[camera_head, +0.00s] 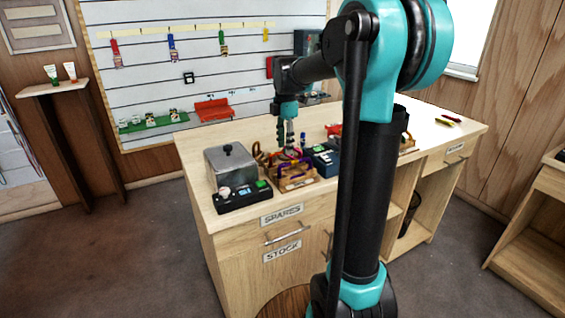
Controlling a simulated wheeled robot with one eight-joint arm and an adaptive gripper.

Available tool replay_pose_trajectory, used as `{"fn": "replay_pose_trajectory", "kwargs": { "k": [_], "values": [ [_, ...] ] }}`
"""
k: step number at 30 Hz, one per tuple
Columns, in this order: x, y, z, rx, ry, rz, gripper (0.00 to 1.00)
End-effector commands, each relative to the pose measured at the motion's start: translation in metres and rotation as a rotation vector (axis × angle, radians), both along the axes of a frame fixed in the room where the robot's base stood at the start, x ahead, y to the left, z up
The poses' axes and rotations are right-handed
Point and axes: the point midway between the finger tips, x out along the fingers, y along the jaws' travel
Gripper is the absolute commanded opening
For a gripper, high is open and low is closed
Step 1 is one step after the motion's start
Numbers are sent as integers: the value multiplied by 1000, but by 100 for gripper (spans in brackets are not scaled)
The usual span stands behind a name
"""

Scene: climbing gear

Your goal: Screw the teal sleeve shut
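My gripper (288,147) points down over a small wooden tray (297,185) on the workbench. The tray holds carabiner-like gear in purple and orange (283,168). My fingertips are at or just above this gear; I cannot tell whether they touch it. The fingers are too small to show whether they are open or shut. I cannot make out a teal sleeve; it may be too small or hidden by my gripper.
A grey lidded metal box (231,167) and a black tray (243,198) stand left of the wooden tray. A dark blue box (326,163) stands right of it. My arm hides part of the workbench (196,150).

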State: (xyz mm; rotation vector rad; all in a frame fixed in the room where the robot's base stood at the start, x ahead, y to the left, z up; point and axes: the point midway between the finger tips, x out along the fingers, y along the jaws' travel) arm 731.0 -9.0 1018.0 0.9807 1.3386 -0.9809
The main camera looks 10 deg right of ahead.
Motion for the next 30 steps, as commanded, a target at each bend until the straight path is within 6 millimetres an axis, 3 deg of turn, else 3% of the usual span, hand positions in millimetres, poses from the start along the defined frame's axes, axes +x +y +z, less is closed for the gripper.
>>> {"fn": "replay_pose_trajectory", "kwargs": {
  "k": [14, 30],
  "values": [
    [4, 1, -2, 0, 0, 0, 38],
    [5, 1, -19, 0, 0, 0, 38]
  ]
}}
